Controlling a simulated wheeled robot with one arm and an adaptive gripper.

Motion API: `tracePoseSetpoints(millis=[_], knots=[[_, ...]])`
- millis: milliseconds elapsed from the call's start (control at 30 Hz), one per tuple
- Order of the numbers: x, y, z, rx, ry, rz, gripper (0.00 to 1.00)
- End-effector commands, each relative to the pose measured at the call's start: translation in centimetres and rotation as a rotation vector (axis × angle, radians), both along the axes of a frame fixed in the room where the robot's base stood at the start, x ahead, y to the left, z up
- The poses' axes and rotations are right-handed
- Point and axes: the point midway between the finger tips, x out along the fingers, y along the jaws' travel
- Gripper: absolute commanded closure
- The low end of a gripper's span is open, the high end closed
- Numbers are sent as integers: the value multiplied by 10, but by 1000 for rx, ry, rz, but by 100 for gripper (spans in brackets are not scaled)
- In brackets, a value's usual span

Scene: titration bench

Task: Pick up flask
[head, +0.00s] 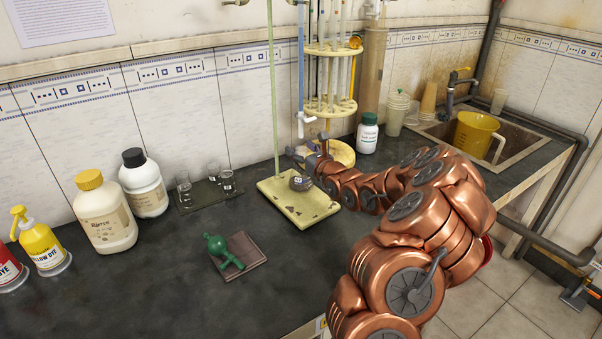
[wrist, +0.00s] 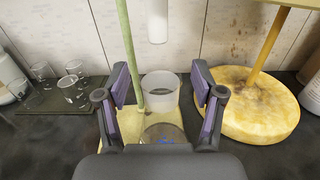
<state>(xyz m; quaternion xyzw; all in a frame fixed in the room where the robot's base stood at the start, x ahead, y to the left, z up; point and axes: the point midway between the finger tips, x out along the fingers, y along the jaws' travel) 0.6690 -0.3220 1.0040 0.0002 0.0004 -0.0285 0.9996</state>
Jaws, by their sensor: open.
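The glass flask (head: 300,184) stands on the pale yellow stand base, below and just in front of my gripper (head: 304,155) in the head view. It looks grey and rounded there and bears a small label. In the wrist view, the flask's clear, open upper part (wrist: 160,93) shows between the two purple-padded fingers of my gripper (wrist: 160,88). Its lower part is partly hidden by my gripper's body. The fingers are apart, with a visible gap to the glass on each side.
A green rod (wrist: 128,50) rises close beside the left finger. A white burette tip (wrist: 157,20) hangs above the flask. A round yellow base (wrist: 250,105) stands right of my gripper. Small beakers (head: 213,172) stand on a tray at left; a green object (head: 217,245) lies in front.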

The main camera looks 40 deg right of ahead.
Motion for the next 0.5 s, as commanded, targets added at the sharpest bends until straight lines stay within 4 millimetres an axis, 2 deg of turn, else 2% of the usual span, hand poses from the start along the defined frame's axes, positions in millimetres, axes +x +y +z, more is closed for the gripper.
tracePoseSetpoints(millis=[67,500], knots=[[0,0,0,0,0,0,32],[0,0,0,0,0,-1,77]])
